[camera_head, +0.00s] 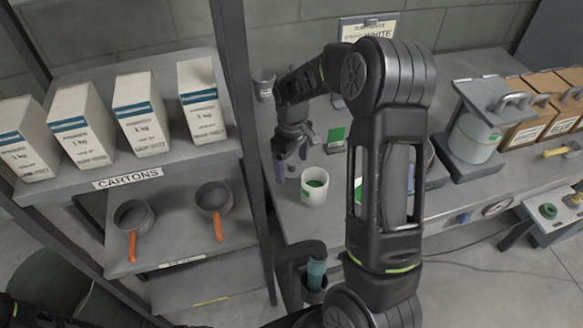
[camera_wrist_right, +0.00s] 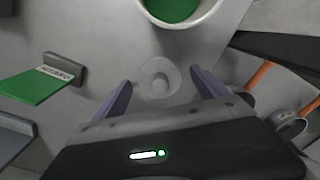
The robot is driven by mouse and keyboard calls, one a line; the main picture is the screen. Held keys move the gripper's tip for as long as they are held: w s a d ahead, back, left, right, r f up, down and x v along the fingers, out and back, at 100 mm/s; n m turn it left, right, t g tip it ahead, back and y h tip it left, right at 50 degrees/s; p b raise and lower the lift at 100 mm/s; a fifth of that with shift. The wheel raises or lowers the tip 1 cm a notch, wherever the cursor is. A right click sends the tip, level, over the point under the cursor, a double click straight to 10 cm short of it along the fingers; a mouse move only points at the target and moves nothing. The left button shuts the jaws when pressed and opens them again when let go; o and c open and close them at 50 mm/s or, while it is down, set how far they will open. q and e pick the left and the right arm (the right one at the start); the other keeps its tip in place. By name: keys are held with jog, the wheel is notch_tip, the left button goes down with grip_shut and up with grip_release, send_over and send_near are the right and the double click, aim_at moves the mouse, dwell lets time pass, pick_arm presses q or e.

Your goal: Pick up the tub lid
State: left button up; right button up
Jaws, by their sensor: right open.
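A pale grey round lid with a raised knob (camera_wrist_right: 157,86) lies flat on the grey bench in the right wrist view, just below the tub. My right gripper (camera_wrist_right: 160,80) is open and empty, its two purple fingers on either side of the lid in that view; I cannot tell the height gap. In the head view the right gripper (camera_head: 291,164) points down at the bench, left of the white tub (camera_head: 314,194). The tub is open with green contents and also shows in the wrist view (camera_wrist_right: 222,8). The lid is not clearly visible in the head view. My left gripper is not in view.
A green card (camera_head: 337,134) in a stand is behind the tub, also in the wrist view (camera_wrist_right: 38,86). A shelf rack with cartons (camera_head: 140,128) and orange-handled pans (camera_head: 214,198) stands left. A machine (camera_head: 474,138) and brown boxes (camera_head: 552,88) are right. My right arm hides mid-bench.

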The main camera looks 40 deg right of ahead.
jog(key=shift+c, duration=0.2)
jog(key=c, duration=1.3)
